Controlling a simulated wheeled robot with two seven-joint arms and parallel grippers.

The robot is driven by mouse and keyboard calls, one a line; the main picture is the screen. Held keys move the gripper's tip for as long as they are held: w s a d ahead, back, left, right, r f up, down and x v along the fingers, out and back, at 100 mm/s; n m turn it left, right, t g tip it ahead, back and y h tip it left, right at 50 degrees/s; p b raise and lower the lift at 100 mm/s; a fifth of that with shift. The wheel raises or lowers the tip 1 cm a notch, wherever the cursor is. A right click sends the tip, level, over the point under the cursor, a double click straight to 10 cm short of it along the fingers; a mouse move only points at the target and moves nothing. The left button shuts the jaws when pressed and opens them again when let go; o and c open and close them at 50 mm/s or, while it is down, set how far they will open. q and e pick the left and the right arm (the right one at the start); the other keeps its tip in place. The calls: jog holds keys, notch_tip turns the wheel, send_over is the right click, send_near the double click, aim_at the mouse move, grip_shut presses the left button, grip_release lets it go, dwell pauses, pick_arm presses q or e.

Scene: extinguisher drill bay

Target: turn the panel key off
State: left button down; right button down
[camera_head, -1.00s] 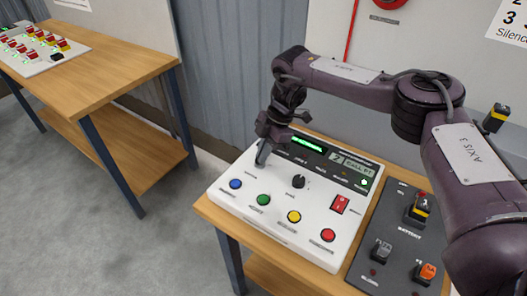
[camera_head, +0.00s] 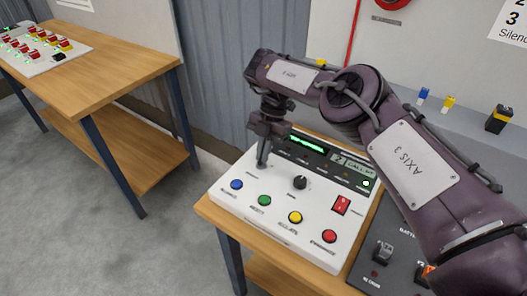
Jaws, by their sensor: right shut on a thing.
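The white control panel (camera_head: 222,197) lies on the wooden bench. My right gripper (camera_head: 262,163) points down at the panel's upper left part, left of the green-lit display strip (camera_head: 308,145). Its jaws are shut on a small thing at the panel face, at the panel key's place. The key itself is hidden by the fingers, so its angle cannot be read. My left gripper is not in view.
The panel also bears a black knob (camera_head: 300,183), a red rocker switch (camera_head: 341,205) and blue, green, yellow and red buttons. A dark switch board (camera_head: 365,272) adjoins it on the right, partly under my arm. Another bench (camera_head: 120,62) stands left.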

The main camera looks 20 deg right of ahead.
jog(key=shift+a+r, duration=0.1)
jog(key=c, duration=1.6)
grip_release()
